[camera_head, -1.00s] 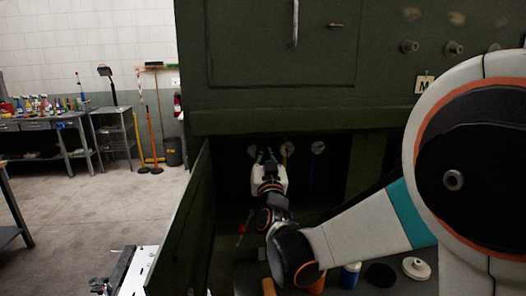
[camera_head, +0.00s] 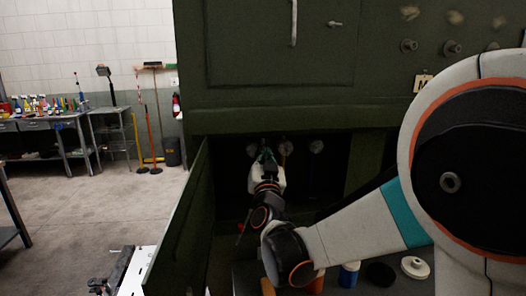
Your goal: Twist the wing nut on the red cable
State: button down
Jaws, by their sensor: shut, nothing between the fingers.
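My gripper (camera_head: 266,154) is inside the dark recess under the green cabinet, at the left one of three pale round fittings. Its fingers are small and dark here, and they are shut with nothing seen between them. The left fitting (camera_head: 251,150) is partly hidden by the gripper, and I cannot tell whether they touch. The middle fitting (camera_head: 286,148) and the right fitting (camera_head: 316,147) are to the right of the gripper. I cannot make out the wing nut or the red cable in the dark.
The green cabinet (camera_head: 270,95) overhangs the recess, and an open green door panel (camera_head: 180,235) bounds it at left. A shelf below holds a blue-and-white container (camera_head: 349,274), a black disc (camera_head: 380,275) and a white lid (camera_head: 415,267).

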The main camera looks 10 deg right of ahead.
jog(key=shift+d+f+m+g+h, duration=0.1)
jog(key=shift+f+m+g+h, duration=0.3)
jog(key=shift+m, duration=0.75)
jog(key=shift+d+r+m+g+h, duration=0.1)
jog(key=shift+m+h, duration=0.5)
jog(key=shift+m, duration=0.6)
jog(key=shift+d+f+m+g+h, duration=0.1)
jog(key=shift+f+m+g+h, duration=0.3)
jog(key=shift+m, duration=0.75)
dwell(1.3)
